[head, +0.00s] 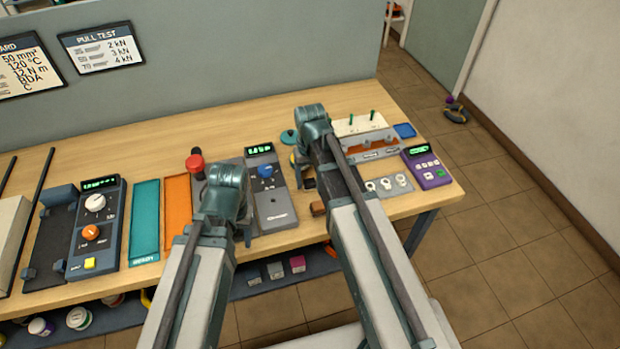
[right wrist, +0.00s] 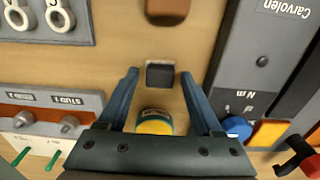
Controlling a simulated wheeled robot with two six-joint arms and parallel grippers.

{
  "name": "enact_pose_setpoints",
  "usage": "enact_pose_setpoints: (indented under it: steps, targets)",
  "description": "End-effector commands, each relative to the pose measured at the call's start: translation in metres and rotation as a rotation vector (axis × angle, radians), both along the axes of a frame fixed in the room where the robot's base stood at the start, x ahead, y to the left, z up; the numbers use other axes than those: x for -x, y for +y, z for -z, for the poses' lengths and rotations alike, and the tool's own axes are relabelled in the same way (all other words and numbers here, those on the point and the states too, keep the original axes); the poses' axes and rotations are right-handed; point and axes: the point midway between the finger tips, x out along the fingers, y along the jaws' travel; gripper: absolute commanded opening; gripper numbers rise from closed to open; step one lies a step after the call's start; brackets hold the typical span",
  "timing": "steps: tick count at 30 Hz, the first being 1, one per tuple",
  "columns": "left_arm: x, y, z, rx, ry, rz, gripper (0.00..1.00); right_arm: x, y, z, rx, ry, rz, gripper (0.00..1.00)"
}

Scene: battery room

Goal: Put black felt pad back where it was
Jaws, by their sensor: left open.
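The black felt pad (right wrist: 160,76) appears as a small dark square on the wooden table in the right wrist view. In the head view it is a small dark patch (head: 309,183) beside my right arm. My right gripper (right wrist: 159,74) is open above it, with a finger on each side and gaps between the fingers and the pad. My left gripper (head: 243,232) is open near the table's front edge, left of the pad; its fingers are mostly hidden behind its wrist.
A brown block (right wrist: 167,9) lies beyond the pad. A yellow-topped round item (right wrist: 155,123) sits close on the palm side. A grey tester (head: 272,205) stands to the left, a grey plate with rings (head: 388,185) and a purple meter (head: 427,168) to the right.

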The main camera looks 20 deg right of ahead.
Motion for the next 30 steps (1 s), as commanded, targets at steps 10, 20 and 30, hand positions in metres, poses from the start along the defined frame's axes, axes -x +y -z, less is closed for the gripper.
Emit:
enact_pose_setpoints:
  steps: [10,20,30]
  targets:
    - [0.000,0.000,-0.001,0.000,0.000,0.000,0.50,0.000,0.000,-0.001,0.000,0.000,0.000,0.73]
    - [0.000,0.000,-0.023,0.000,0.000,0.000,0.50,0.000,0.000,-0.023,0.000,0.000,0.000,0.73]
    - [0.000,0.000,-0.074,0.000,0.000,0.000,0.50,0.000,0.000,-0.074,0.000,0.000,0.000,0.73]
